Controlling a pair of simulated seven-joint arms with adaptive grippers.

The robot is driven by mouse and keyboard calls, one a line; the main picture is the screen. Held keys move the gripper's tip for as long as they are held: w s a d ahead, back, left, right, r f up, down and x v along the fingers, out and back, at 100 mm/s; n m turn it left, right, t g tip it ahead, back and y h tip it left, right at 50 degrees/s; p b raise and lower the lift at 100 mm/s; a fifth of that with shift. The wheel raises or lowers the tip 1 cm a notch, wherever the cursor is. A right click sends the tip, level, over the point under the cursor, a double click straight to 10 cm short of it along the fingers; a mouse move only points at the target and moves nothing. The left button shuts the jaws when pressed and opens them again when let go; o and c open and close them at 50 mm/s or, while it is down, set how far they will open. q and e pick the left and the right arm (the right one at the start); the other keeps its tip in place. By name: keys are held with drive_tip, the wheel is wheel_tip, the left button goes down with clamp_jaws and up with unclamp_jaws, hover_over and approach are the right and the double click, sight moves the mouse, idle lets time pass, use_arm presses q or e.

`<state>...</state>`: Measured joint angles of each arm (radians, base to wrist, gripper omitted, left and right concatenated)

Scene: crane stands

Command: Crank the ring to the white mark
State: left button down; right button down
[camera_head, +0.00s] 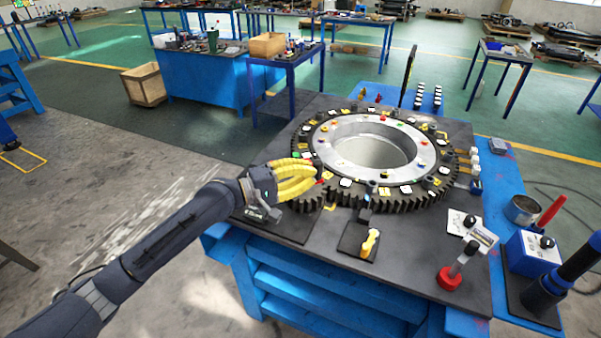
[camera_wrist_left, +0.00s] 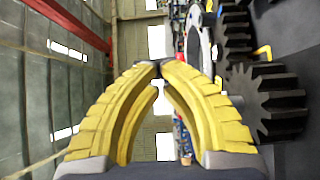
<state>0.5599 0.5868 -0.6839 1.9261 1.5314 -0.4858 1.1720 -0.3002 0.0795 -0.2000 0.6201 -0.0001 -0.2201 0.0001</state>
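The ring (camera_head: 425,152) is a large dark toothed gear around a silver inner ring, lying flat on the dark bench plate. Several white, yellow, red and green marks sit on it; a white mark (camera_head: 345,183) is near its front left, another white mark (camera_head: 406,189) at its front. My left gripper (camera_head: 314,176) has yellow fingers at the ring's left edge. In the left wrist view its fingertips (camera_wrist_left: 160,67) meet, with nothing visible between them. A smaller dark gear (camera_wrist_left: 268,100) shows right of the fingers there. I cannot make out a crank handle. My right gripper is not visible.
A yellow lever (camera_head: 370,243) stands on a small black plate at the bench front. A red-based stand (camera_head: 451,277), a blue box (camera_head: 532,253) and a round metal cup (camera_head: 522,209) are at the right. Bare plate lies between the lever and the red-based stand.

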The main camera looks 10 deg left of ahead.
use_arm(q)
drive_tip(key=s+d+v, duration=0.1)
drive_tip(key=v, duration=1.2)
drive_tip(key=shift+s+a, duration=0.35)
drive_tip(key=shift+s, duration=0.2)
